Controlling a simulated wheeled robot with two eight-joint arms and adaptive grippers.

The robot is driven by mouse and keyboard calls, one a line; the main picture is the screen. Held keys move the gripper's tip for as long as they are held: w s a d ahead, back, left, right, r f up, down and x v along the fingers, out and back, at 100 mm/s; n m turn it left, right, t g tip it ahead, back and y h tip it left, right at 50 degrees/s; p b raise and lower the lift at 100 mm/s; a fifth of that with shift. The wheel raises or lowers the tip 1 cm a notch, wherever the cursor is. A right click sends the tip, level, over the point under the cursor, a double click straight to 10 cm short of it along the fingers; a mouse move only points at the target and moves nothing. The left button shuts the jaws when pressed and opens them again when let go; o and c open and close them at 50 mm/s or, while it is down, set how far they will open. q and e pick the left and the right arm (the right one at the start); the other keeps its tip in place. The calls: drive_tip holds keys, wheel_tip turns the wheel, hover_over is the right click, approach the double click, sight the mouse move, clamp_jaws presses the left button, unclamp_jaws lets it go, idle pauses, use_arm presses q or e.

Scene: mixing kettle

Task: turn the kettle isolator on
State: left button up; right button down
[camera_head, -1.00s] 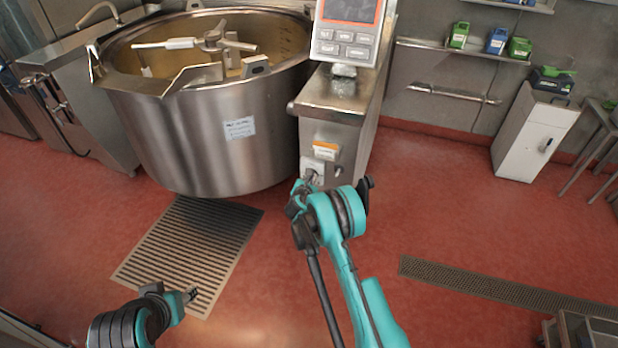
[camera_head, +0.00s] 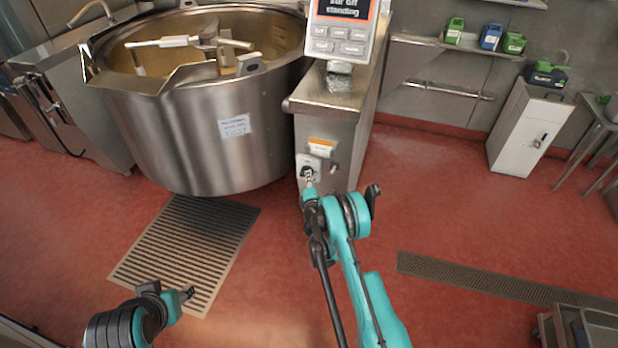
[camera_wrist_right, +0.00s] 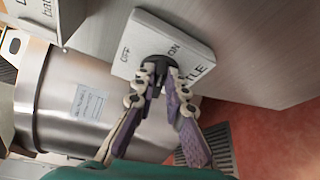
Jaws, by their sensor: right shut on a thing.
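The kettle isolator (camera_head: 316,164) is a pale switch plate on the end of the steel pedestal beside the kettle (camera_head: 205,140). In the right wrist view the isolator plate (camera_wrist_right: 190,40) reads OFF on its left part, ON near the knob, and part of the word KETTLE. My right gripper (camera_head: 308,176) is at the plate. In the wrist view its fingers (camera_wrist_right: 158,75) are shut on the black knob (camera_wrist_right: 158,62), which they partly hide. The knob's exact setting is hard to read.
A control panel (camera_head: 341,36) with a screen and buttons stands above the pedestal. A small dark knob (camera_head: 334,168) sits right of the isolator. A floor grate (camera_head: 185,250) lies in front of the kettle.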

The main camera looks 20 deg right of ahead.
drive_tip(key=shift+f+m+t, duration=0.3)
drive_tip(key=shift+m+t, duration=0.2)
drive_tip(key=shift+m, duration=0.8)
drive_tip(key=c, duration=1.6)
unclamp_jaws()
drive_tip(key=shift+m, duration=0.3)
drive_tip(key=shift+o, duration=0.2)
drive_tip(key=shift+r+n, duration=0.1)
drive_tip(key=shift+n, duration=0.4)
